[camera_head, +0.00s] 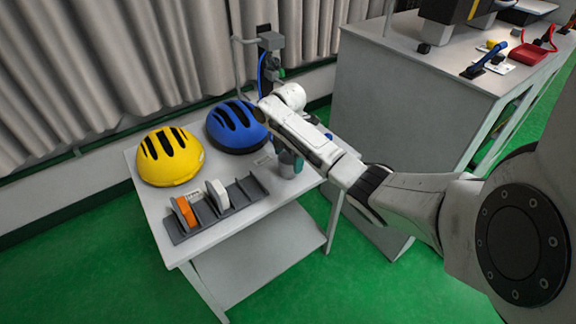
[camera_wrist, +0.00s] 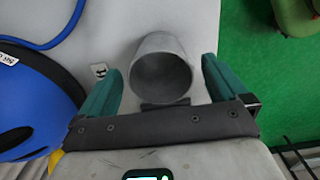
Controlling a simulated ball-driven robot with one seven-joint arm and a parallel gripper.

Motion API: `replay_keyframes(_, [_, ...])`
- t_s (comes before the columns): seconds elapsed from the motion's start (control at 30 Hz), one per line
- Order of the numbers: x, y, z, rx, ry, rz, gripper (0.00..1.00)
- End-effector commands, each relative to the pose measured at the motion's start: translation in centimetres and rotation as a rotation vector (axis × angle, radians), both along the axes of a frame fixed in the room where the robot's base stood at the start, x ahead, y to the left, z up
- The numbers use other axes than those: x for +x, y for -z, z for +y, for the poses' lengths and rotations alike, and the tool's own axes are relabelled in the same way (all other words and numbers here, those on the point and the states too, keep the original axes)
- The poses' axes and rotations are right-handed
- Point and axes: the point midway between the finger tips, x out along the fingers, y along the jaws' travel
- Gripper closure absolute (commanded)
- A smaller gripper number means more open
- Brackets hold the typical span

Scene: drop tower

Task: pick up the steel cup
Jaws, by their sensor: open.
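The steel cup (camera_wrist: 160,72) is a plain grey cylinder with its dark open mouth facing the wrist camera. In the wrist view it stands between the two green fingers of my gripper (camera_wrist: 161,70), which are open with a visible gap on each side. In the head view the cup (camera_head: 286,166) shows in part at the right side of the white table (camera_head: 262,215), with my gripper over it. My arm and gripper hide some of it there. I cannot tell the exact height of the fingers against the cup.
A blue helmet (camera_head: 236,126) lies close to the left of the gripper, with a yellow helmet (camera_head: 168,157) further left. A grey rack (camera_head: 240,192) holding orange and white items lies along the front. A blue hose (camera_wrist: 50,42) runs behind. A workbench (camera_head: 420,85) stands right.

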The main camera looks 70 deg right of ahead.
Motion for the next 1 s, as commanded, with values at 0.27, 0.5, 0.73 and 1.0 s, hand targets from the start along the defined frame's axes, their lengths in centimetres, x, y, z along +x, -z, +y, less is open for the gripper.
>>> replay_keyframes(0.27, [0.0,2.7,0.1,0.000,-0.001,0.000,0.00])
replay_keyframes(0.5, [0.0,2.7,0.1,-0.001,0.000,-0.001,0.03])
replay_keyframes(0.73, [0.0,2.7,0.1,-0.001,0.000,-0.001,0.25])
replay_keyframes(1.0, [0.0,2.7,0.1,0.000,0.000,0.000,0.51])
